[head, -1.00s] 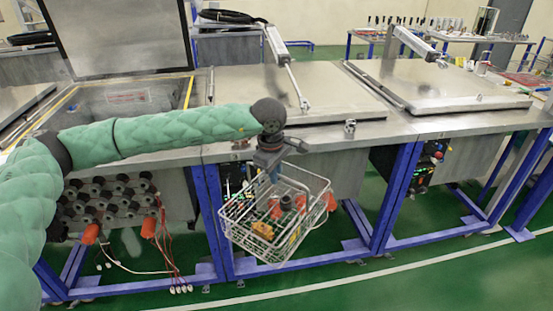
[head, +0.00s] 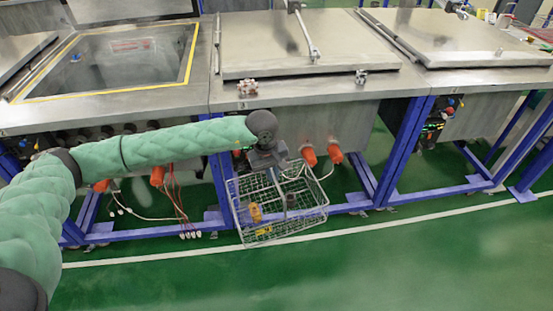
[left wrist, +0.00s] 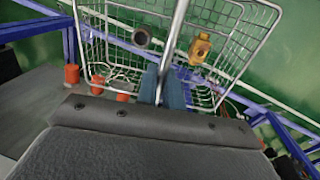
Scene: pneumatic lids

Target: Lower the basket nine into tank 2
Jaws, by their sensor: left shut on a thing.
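My left gripper (head: 268,158) is shut on the upright handle of a wire basket (head: 322,211), which hangs in front of the tanks, below their rim. In the left wrist view the fingers (left wrist: 165,88) grip the handle rod, and the basket (left wrist: 262,18) shows beyond them. A yellow part (left wrist: 201,48) and a grey cylinder (left wrist: 142,37) lie in the basket. The tank at left (head: 120,88) is open, with a yellow-edged mouth. The middle tank's lid (head: 265,50) is shut. I cannot read which is tank 2. My right gripper is out of view.
Another shut lid (head: 460,40) is at the right. Orange fittings (head: 309,156) stick out under the middle tank, close behind the basket. Blue frame legs (head: 405,150) stand below the tanks. The green floor (head: 400,260) in front is clear.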

